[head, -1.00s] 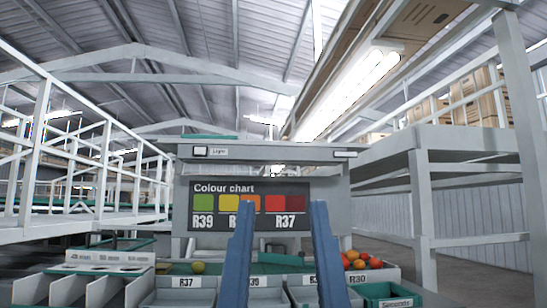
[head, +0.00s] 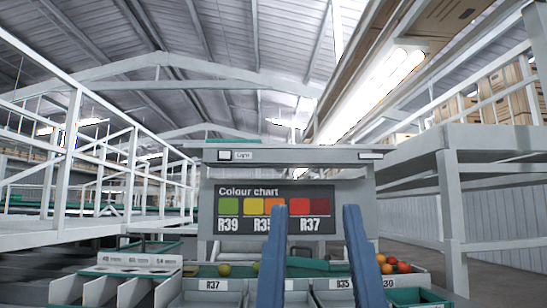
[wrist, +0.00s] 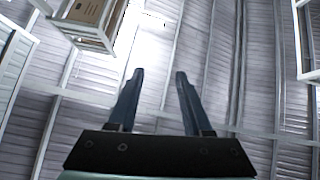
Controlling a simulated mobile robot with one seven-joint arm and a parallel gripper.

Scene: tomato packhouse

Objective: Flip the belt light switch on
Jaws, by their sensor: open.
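The belt light switch (head: 225,156) is a small pale plate in a dark frame on the left of the grey overhead beam (head: 300,155). A small "Light" label (head: 244,156) sits just right of it. My gripper (head: 314,208) shows as two blue fingers spread apart in front of the colour chart, open and empty. Its fingertips are below and to the right of the switch in the head view, not touching it. In the wrist view my gripper (wrist: 159,72) points at the roof with nothing between the fingers. The switch does not show in the wrist view.
The colour chart board (head: 250,198) hangs below the beam. Labelled bins (head: 213,285) and a belt with several tomatoes (head: 388,266) lie below it. White railings (head: 70,150) stand left, a raised platform (head: 490,138) right. A bright lamp (head: 385,85) hangs above.

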